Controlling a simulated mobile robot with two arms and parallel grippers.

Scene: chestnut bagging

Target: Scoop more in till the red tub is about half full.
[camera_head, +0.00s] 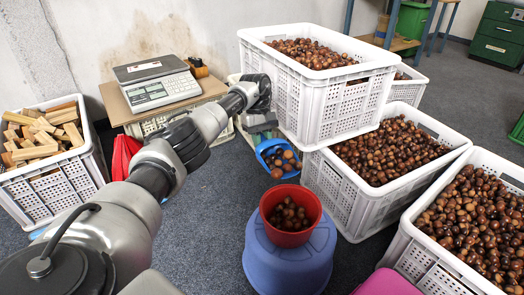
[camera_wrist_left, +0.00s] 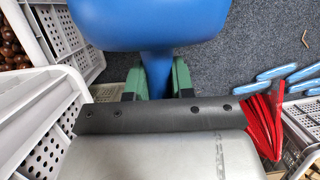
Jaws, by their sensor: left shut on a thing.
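The red tub (camera_head: 289,238) stands on a blue upturned tub (camera_head: 290,264) at the lower middle of the head view. Several chestnuts (camera_head: 288,214) lie in its bottom, below the rim. My left gripper is shut on the handle of the blue scoop (camera_head: 264,152). In the left wrist view the green fingers of my left gripper (camera_wrist_left: 157,82) clasp the handle, and the scoop's underside (camera_wrist_left: 150,22) shows. The scoop carries several chestnuts (camera_head: 281,160) and is beyond the red tub in the picture, apart from it. My right gripper is in neither view.
White crates of chestnuts stand at right: one raised crate (camera_head: 337,104), one in the middle (camera_head: 345,203) and one in front (camera_head: 431,263). A scale (camera_head: 158,88) is on a board at left. A crate of wood blocks (camera_head: 52,195) stands far left.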

